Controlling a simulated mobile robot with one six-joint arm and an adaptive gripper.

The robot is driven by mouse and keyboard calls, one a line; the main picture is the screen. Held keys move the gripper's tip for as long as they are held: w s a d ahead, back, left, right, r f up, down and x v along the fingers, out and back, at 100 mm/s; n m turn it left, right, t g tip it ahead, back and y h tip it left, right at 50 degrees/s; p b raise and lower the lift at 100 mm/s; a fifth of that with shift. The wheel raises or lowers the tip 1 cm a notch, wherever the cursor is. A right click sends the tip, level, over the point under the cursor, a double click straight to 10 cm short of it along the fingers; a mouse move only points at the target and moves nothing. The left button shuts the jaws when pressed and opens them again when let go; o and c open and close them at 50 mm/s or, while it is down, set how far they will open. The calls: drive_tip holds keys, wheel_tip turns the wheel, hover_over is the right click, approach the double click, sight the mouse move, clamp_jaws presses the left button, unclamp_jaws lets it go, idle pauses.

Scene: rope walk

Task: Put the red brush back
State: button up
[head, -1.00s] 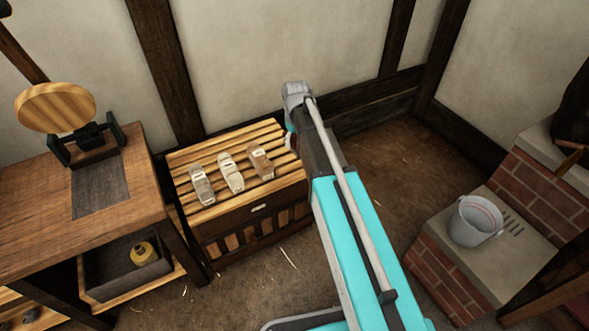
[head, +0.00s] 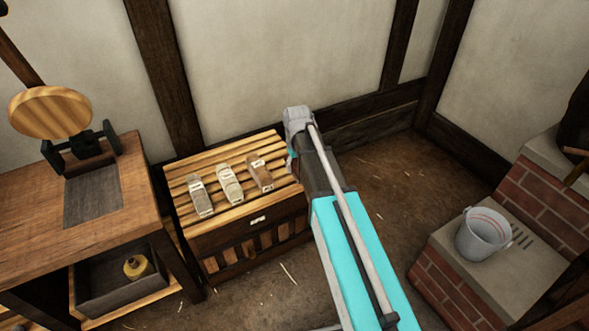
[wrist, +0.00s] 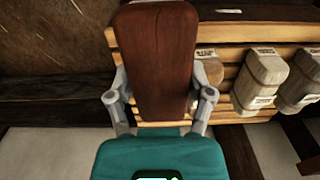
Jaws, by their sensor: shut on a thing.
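The red brush (wrist: 157,50) shows in the wrist view as a smooth red-brown wooden block. My gripper (wrist: 160,82) is shut on it, one finger on each side. The brush hides part of the slatted rack (wrist: 218,112) behind it. In the head view, the slatted top of the rack (head: 215,214) stands against the wall, and my gripper is at its right end. There my arm hides the fingers and the held brush. I cannot tell whether the brush touches the slats.
Three labelled brushes, grey (head: 201,197), cream (head: 230,184) and brown (head: 260,174), lie in a row on the rack. A wooden bench (head: 130,195) stands left. A bucket (head: 483,233) stands on a brick-sided ledge at the right. Open floor lies between.

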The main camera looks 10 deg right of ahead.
drive_tip(key=w+f+b, duration=0.2)
drive_tip(key=w, duration=0.1)
drive_tip(key=w+d+f+b, duration=0.1)
drive_tip(key=w+f+b, duration=0.1)
drive_tip(key=w+f, duration=0.1)
drive_tip(key=w+f+b, duration=0.2)
drive_tip(key=w+b, duration=0.1)
drive_tip(key=w, duration=0.2)
drive_tip(key=shift+d+f, duration=0.25)
drive_tip(key=shift+w+d+f+b, duration=0.1)
drive_tip(key=shift+w+f+b, duration=0.45)
drive_tip(key=shift+w+b, duration=0.1)
drive_tip(key=shift+w+f+b, duration=0.5)
drive_tip(key=shift+f+b, duration=0.25)
drive_tip(key=shift+s+f+b, duration=0.1)
drive_tip(key=shift+f+b, duration=1.15)
drive_tip(key=shift+f, duration=0.05)
drive_tip(key=shift+f, duration=0.15)
drive_tip(key=o, duration=1.3)
